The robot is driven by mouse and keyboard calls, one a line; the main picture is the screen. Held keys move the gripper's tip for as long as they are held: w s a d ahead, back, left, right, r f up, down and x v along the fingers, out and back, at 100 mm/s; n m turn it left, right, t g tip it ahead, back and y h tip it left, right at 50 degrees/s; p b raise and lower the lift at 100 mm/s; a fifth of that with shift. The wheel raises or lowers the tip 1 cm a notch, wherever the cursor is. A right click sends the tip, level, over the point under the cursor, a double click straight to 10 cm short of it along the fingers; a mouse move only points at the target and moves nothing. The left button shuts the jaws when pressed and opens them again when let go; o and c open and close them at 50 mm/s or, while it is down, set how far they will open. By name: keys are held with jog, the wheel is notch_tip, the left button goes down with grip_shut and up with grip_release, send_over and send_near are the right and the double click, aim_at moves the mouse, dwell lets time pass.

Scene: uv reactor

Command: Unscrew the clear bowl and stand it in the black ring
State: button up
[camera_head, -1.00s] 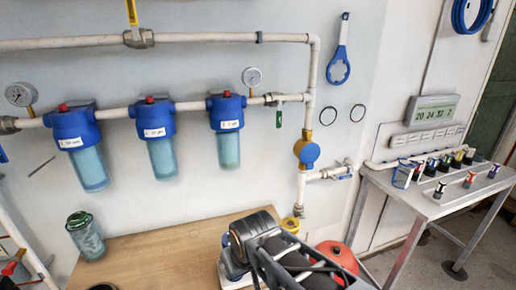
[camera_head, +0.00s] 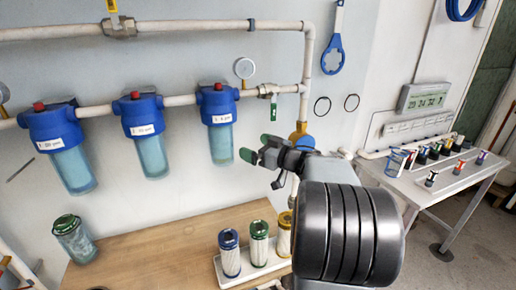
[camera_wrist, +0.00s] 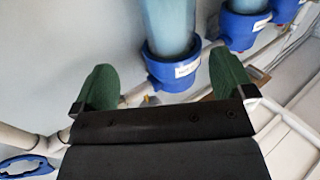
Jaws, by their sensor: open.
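Three filter housings with blue caps hang in a row from the wall pipe. Their clear bluish bowls are the left bowl (camera_head: 73,170), the middle bowl (camera_head: 155,155) and the right bowl (camera_head: 221,144), each still under its cap. My gripper (camera_head: 258,148) is open and empty, just right of the right bowl and apart from it in the head view. In the wrist view its green fingers (camera_wrist: 164,72) are spread, with a blue cap (camera_wrist: 172,68) and bowl (camera_wrist: 172,25) beyond them, appearing upside down. I cannot make out a black ring on the bench for certain.
A green-lidded jar (camera_head: 74,240) stands on the wooden bench (camera_head: 165,250). A white tray (camera_head: 262,272) holds cartridges with blue, green and yellow ends. A side table (camera_head: 430,187) holds small items.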

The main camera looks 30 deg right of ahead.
aim_at(223, 137)
jog(key=shift+y, duration=0.5)
jog(key=x, duration=0.4)
jog(key=p+x, duration=0.1)
jog(key=x, duration=0.3)
jog(key=p+x, duration=0.1)
jog(key=x, duration=0.4)
jog(key=shift+a+f, duration=0.3)
